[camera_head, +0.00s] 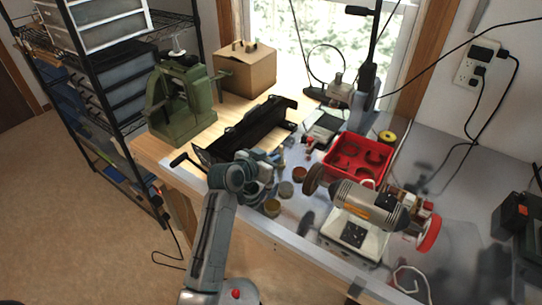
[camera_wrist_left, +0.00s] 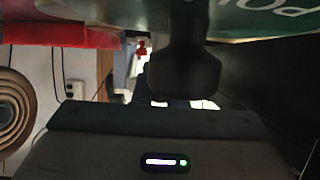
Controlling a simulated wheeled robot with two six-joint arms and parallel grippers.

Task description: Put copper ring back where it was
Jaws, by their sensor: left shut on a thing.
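My left gripper (camera_head: 274,168) is low over the near part of the bench, beside the long black metal piece (camera_head: 247,130). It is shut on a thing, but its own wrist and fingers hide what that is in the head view. In the left wrist view a dark, blurred knob-like shape (camera_wrist_left: 185,68) fills the middle. No copper ring shows clearly in either view. Small round brownish pieces lie just right of the gripper, one at the back (camera_head: 299,174) and one nearer the front edge (camera_head: 272,207); I cannot tell whether either is a ring. My right gripper is not in view.
A bench grinder (camera_head: 365,205) stands right of the gripper, with a red tray (camera_head: 354,160) behind it. A green press (camera_head: 178,105) and a cardboard box (camera_head: 245,72) stand at the back left. The bench's front edge is close to my arm.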

